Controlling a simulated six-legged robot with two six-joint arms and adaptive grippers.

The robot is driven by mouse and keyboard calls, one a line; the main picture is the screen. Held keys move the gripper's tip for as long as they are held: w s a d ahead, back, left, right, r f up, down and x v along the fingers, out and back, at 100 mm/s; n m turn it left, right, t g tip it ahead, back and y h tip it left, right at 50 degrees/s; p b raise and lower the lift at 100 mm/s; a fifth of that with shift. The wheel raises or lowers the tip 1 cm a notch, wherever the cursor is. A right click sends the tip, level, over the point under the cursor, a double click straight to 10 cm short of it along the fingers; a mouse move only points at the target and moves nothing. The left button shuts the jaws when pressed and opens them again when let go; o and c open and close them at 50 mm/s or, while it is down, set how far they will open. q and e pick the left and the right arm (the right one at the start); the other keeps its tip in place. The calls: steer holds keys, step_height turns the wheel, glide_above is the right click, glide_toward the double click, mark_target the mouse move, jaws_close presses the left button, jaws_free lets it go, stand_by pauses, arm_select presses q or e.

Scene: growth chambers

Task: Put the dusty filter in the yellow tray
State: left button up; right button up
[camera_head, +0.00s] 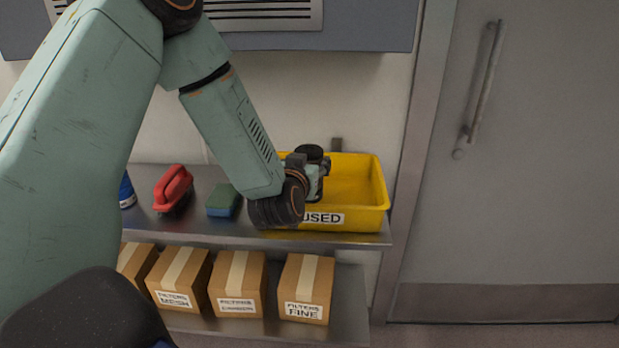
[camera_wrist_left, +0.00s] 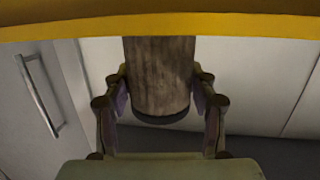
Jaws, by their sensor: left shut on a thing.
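The dusty filter (camera_wrist_left: 160,75) is a brown, dirt-streaked cylinder with a dark end rim in the left wrist view. My left gripper (camera_wrist_left: 160,98) is shut on it, one finger on each side. The yellow tray (camera_head: 358,185), labelled "USED", stands at the right end of the upper shelf in the head view. My left gripper (camera_head: 320,172) is over the tray's left part, with a dark round end showing beside it. The tray's yellow edge (camera_wrist_left: 60,27) crosses the top of the wrist view, where the filter's far end is hidden. My right gripper is not in view.
A red-handled brush (camera_head: 173,187), a green and blue sponge (camera_head: 223,201) and a blue item (camera_head: 127,190) are on the upper shelf (camera_head: 190,227). Several filter boxes (camera_head: 305,290) fill the lower shelf. A grey door (camera_head: 530,180) stands right. The tray's right part looks empty.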

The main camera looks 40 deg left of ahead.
arm_select(q)
steer(key=shift+s+d+f+b, duration=0.15)
steer(key=shift+s+f+b, duration=0.1)
steer(key=shift+f, duration=0.25)
steer(key=shift+s+d+f+b, duration=0.1)
steer(key=shift+f+b, duration=0.1)
steer(key=shift+f, duration=0.25)
steer(key=shift+w+a+f, duration=0.3)
steer(key=shift+w+f, duration=0.05)
steer(key=shift+f, duration=0.1)
steer(key=o, duration=0.8)
steer(key=shift+w+f, duration=0.1)
steer(key=o, duration=0.5)
steer(key=shift+s+d+r, duration=0.2)
steer(key=shift+s+r, duration=0.15)
steer(key=shift+c, duration=0.2)
steer(key=shift+w+a+f, duration=0.15)
steer(key=shift+w+f, duration=0.1)
steer(key=p+v, duration=0.2)
steer(key=v, duration=1)
steer(key=shift+s, duration=0.1)
